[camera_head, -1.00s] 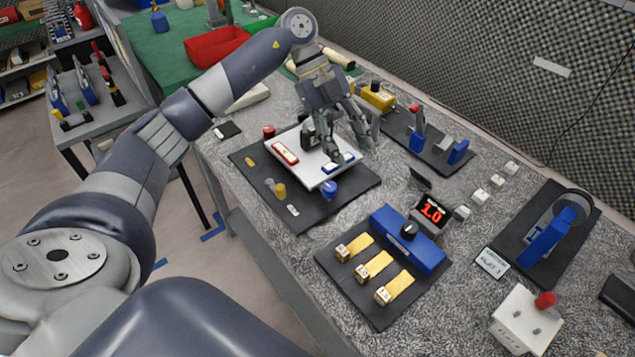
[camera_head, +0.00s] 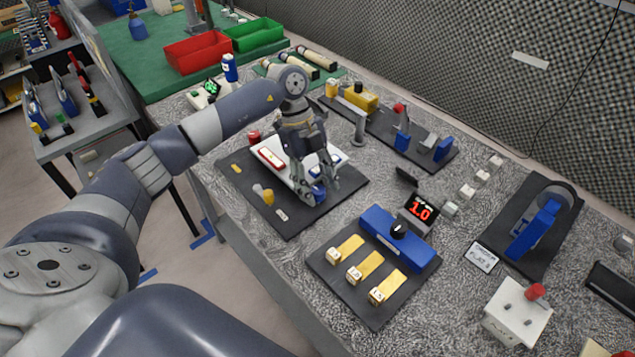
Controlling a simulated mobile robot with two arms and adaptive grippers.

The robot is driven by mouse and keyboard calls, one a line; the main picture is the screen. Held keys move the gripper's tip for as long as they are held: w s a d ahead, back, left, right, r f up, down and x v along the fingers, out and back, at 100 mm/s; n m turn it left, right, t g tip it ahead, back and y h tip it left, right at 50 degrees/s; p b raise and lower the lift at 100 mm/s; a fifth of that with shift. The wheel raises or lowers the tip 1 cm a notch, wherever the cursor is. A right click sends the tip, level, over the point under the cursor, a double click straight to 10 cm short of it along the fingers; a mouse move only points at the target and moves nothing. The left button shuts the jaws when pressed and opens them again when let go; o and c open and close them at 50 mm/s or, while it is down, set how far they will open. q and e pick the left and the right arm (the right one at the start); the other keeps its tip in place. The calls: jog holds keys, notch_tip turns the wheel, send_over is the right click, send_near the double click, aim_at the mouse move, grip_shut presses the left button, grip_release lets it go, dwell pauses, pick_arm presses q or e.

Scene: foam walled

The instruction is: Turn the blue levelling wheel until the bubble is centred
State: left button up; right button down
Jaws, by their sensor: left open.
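The levelling device is a white plate (camera_head: 341,156) on a dark base mat (camera_head: 285,222). A red-framed vial (camera_head: 271,157) lies on the plate's left side; its bubble is too small to read. The blue levelling wheel (camera_head: 319,194) is at the plate's near corner, partly covered by my fingers. My left gripper (camera_head: 324,187) is open and points down at the wheel, with its fingers close around it. I cannot tell whether they touch it. The gripper hides the middle of the plate. My right gripper is out of view.
Red (camera_head: 199,52) and green (camera_head: 254,35) bins stand behind.

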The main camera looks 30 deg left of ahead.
pick_arm(q)
jog(key=shift+f, duration=0.2)
jog(key=shift+c, duration=0.2)
jog(key=c, duration=1)
jog(key=shift+d, duration=0.1)
jog(key=shift+m+g+y+b, duration=0.3)
jog(key=shift+m+g, duration=0.1)
jog(key=shift+m, duration=1.2)
jog(key=o, duration=1)
jog(key=shift+o, duration=0.2)
jog(key=shift+n, duration=0.3)
